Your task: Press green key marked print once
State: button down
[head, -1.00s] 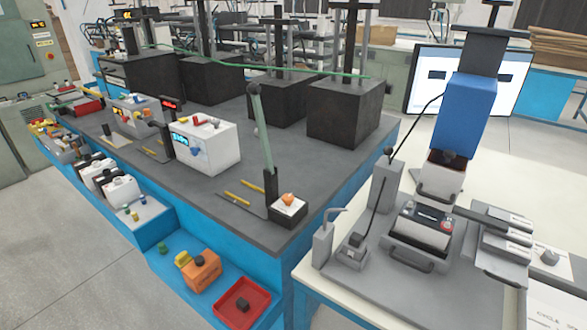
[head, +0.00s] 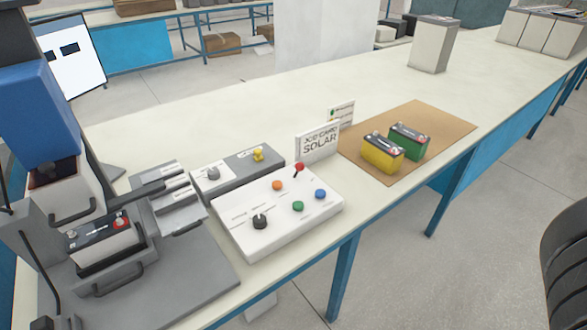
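A white control panel (head: 285,234) lies on the white bench in the middle of the head view. It carries a green round key (head: 298,206), an orange key (head: 277,185), a blue key (head: 320,194), a black knob (head: 260,221) and a red-tipped lever (head: 299,168). The labels on the panel are too small to read, so I cannot tell which key is marked print. My gripper is not in view.
Left of the panel stands a blue-topped machine (head: 40,110) with a battery (head: 105,240) in its holder. A grey box (head: 236,172) with knobs and a sign (head: 318,142) stand behind the panel. Yellow (head: 382,155) and green (head: 409,142) batteries sit on a brown mat (head: 440,128).

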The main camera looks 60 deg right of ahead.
aim_at(298, 207)
jog(key=z, duration=0.9)
